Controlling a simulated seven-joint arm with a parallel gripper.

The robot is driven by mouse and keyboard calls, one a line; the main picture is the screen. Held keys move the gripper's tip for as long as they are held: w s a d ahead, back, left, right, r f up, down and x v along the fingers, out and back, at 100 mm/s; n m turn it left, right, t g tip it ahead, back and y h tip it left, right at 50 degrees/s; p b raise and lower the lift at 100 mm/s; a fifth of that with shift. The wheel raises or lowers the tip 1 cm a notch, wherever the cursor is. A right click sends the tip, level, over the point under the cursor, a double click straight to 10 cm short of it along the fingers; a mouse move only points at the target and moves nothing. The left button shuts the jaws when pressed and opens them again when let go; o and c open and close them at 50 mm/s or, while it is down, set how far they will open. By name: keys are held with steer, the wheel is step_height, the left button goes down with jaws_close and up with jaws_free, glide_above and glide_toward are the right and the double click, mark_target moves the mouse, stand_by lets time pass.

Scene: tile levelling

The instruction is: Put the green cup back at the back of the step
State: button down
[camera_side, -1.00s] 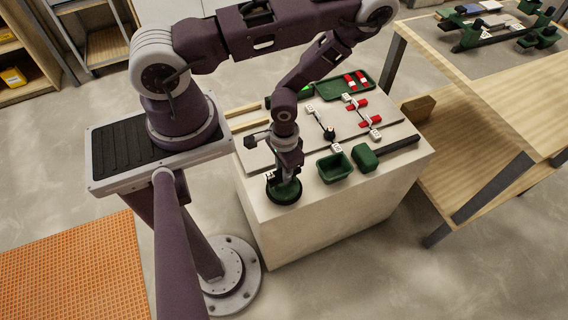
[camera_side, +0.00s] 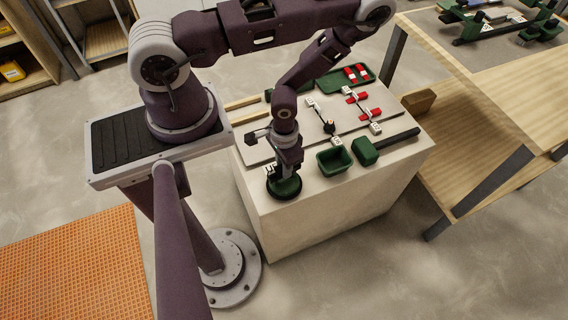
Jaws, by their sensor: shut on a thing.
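The green cup (camera_side: 286,189) is a dark green round piece at the front left corner of the pale step (camera_side: 300,228). My gripper (camera_side: 284,176) points down over it and is shut on its upper part. The cup looks upright, with its wide round base at or just above the step's top. I cannot tell whether it touches. The fingertips are small and partly hidden by the wrist and dark parts.
A green open tub (camera_side: 334,161) and a green block with a black handle (camera_side: 366,152) stand right of the cup. Behind lie grey tiles (camera_side: 322,108) with red and white clips (camera_side: 370,113). A green tray (camera_side: 333,80) is at the back. A wooden table (camera_side: 490,75) stands at right.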

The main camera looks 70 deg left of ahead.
steer(key=shift+f, duration=0.8)
steer(key=c, duration=0.9)
jaws_free()
steer(key=shift+r, duration=4.05)
